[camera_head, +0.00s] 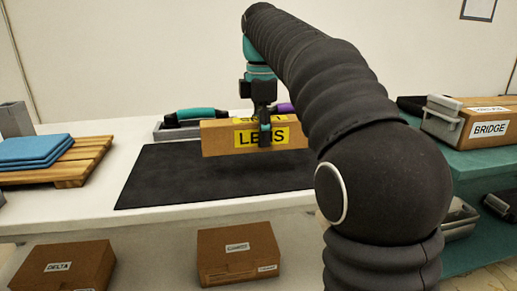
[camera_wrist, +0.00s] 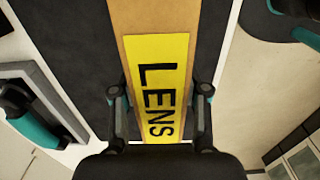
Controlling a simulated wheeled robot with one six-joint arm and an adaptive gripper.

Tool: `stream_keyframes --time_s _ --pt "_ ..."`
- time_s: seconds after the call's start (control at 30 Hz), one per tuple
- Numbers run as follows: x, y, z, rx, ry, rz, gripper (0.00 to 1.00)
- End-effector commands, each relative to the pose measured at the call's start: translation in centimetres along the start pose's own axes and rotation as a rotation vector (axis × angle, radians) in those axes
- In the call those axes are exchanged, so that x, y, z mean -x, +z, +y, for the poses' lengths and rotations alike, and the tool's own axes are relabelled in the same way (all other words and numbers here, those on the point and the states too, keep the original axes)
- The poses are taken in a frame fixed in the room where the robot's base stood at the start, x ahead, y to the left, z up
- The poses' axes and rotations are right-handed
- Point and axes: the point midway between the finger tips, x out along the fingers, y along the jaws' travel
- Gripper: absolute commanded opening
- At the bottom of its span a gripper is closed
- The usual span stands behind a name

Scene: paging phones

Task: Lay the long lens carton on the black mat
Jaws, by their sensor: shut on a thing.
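The long lens carton (camera_head: 226,139) is a brown box with a yellow label reading LENS. My gripper (camera_head: 265,137) is shut on it near its middle, and the carton is level, running left to right in the head view. In the wrist view the carton (camera_wrist: 158,75) lies between the two fingers of my gripper (camera_wrist: 160,105). I cannot tell for sure whether the carton touches the mat. My arm hides the mat's right end.
A grey tray with a teal-handled tool (camera_head: 195,114) stands behind the mat. A wooden slatted board (camera_head: 75,165) with folded blue cloths (camera_head: 32,149) is at left. A BRIDGE carton (camera_head: 488,124) sits on a green surface at right. A DELTA carton (camera_head: 62,266) and another carton (camera_head: 238,255) are below the table.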

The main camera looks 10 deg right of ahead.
Motion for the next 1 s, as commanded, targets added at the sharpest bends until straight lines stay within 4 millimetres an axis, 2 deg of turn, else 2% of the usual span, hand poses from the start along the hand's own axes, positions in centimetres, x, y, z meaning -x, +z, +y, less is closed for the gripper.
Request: stream_keyframes --time_s 0.1,0.2,0.27,0.57,0.97,1.0 --pt "-0.9 -0.3 1.6 0.002 -0.001 0.0 0.0" --pt "-1.3 -0.5 2.3 0.003 0.0 0.0 0.0" --pt "-1.6 -0.5 2.4 0.003 0.0 0.0 0.0" --pt "-5.2 -0.5 2.4 0.003 0.0 0.0 0.0" --pt "-5.7 -0.5 2.4 0.003 0.0 0.0 0.0" --pt "-5.8 -0.5 2.4 0.003 0.0 0.0 0.48"
